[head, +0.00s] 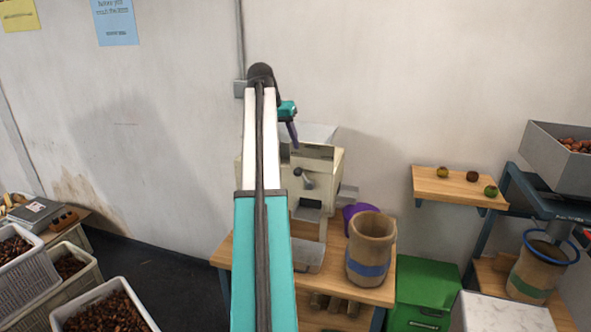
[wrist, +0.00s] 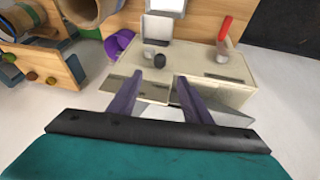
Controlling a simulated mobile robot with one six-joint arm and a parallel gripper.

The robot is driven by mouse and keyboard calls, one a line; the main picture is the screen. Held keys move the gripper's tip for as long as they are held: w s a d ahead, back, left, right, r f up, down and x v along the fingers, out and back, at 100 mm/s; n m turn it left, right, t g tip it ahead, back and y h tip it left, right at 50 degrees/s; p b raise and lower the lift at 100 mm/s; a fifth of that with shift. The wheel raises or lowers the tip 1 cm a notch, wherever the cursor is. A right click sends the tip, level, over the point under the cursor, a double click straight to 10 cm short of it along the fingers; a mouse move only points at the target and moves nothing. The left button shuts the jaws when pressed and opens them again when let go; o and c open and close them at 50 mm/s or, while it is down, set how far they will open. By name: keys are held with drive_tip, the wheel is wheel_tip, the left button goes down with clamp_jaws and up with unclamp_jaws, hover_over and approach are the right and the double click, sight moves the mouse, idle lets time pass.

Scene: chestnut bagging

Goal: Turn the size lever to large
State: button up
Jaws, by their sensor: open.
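The cream machine (head: 330,175) stands on a wooden table against the wall. It has a grey lever with a dark round knob (head: 308,184) on its front; the knob also shows in the wrist view (wrist: 159,60). A red handle (wrist: 225,29) on a pale grey base stands on the machine in the wrist view; I cannot see it in the head view. Which one is the size lever I cannot tell, and no size marks are readable. My gripper (head: 294,146) is open and empty, above the machine; its two purple fingers (wrist: 159,77) point towards it, apart from the knob.
A wooden shelf (head: 455,186) with several chestnuts hangs further right, above a green box (head: 422,290). Chestnut crates (head: 75,315) stand at left. Open floor lies between.

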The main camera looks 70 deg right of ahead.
sight(296, 170)
drive_tip(key=shift+f, duration=0.1)
drive_tip(key=shift+b+x, duration=4)
drive_tip(key=shift+x, duration=2.85)
clamp_jaws()
